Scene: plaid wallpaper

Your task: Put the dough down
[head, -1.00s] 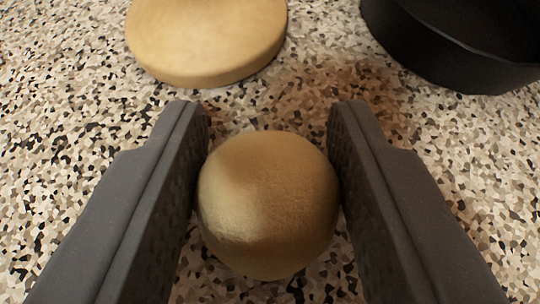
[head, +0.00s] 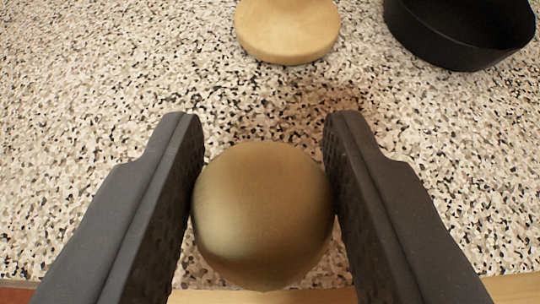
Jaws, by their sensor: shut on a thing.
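The dough (head: 262,217) is a smooth tan-brown ball in the lower middle of the head view. My gripper (head: 263,185) is shut on it, with one dark grey finger against its left side and the other against its right side. The dough appears held above the speckled countertop (head: 120,130), over its near edge. Its underside is hidden.
A round pale wooden piece (head: 288,30) lies on the counter at the top middle, partly cut off. A black round pan or bowl (head: 460,35) stands at the top right. The counter's left and middle are clear. A wooden strip (head: 225,297) shows below the near edge.

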